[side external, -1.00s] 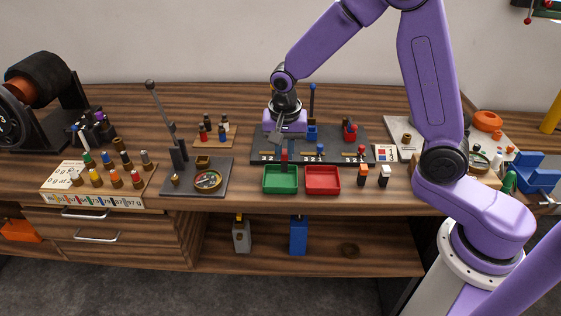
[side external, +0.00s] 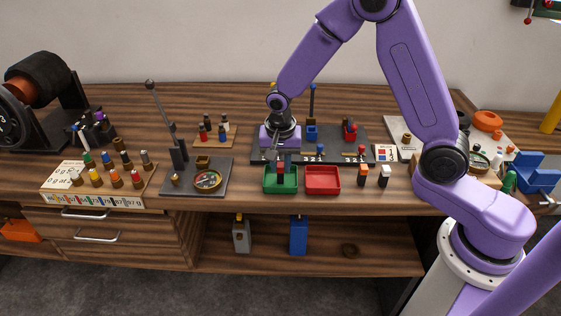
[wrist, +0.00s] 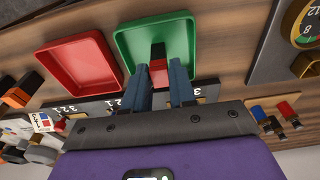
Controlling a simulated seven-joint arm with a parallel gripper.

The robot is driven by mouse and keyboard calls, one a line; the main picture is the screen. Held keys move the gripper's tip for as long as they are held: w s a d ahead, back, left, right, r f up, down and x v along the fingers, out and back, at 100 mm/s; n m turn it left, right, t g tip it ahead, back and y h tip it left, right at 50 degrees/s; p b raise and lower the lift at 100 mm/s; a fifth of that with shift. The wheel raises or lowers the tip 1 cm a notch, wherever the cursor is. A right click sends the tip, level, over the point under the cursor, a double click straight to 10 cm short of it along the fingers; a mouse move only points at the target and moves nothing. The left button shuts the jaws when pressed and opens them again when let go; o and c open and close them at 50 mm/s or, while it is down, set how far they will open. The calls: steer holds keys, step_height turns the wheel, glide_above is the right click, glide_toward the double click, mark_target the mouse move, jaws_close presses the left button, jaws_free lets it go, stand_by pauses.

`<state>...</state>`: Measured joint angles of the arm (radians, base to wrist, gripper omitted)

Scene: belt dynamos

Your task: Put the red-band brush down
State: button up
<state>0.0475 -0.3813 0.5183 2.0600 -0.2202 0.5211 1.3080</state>
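The red-band brush (side external: 281,168) is a small dark block with a red band. It is upright at the green tray (side external: 267,189), with its dark end low inside the rim; I cannot tell if it touches the floor. My gripper (side external: 283,160) points down over this tray, its fingers on either side of the brush's upper part. In the wrist view the red band (wrist: 158,70) sits between the two blue-grey fingertips (wrist: 160,80), with little or no gap. The green tray (wrist: 191,40) holds nothing else that I can see.
An empty red tray (side external: 322,180) stands right beside the green one. Two small blocks, orange-topped (side external: 362,171) and white-topped (side external: 384,170), stand farther right. A dark plate (side external: 262,152) with pegs lies behind. A gauge board with a tall lever (side external: 165,120) stands left.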

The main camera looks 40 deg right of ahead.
steer(key=shift+o, duration=0.8)
step_height(320, 180, up, 12)
steer(key=s+a, duration=0.1)
steer(key=shift+r, duration=0.15)
steer(key=s+d+n, duration=0.2)
steer(key=s+n, duration=0.8)
steer(key=s, duration=0.4)
steer(key=s+d+n+y, duration=0.1)
steer(key=s+d+n, duration=0.1)
steer(key=s+n, duration=0.9)
steer(key=s, duration=0.4)
steer(key=shift+s+d+n+g, duration=0.15)
steer(key=shift+n+g, duration=0.15)
steer(key=shift+g, duration=0.1)
steer(key=shift+o, duration=0.3)
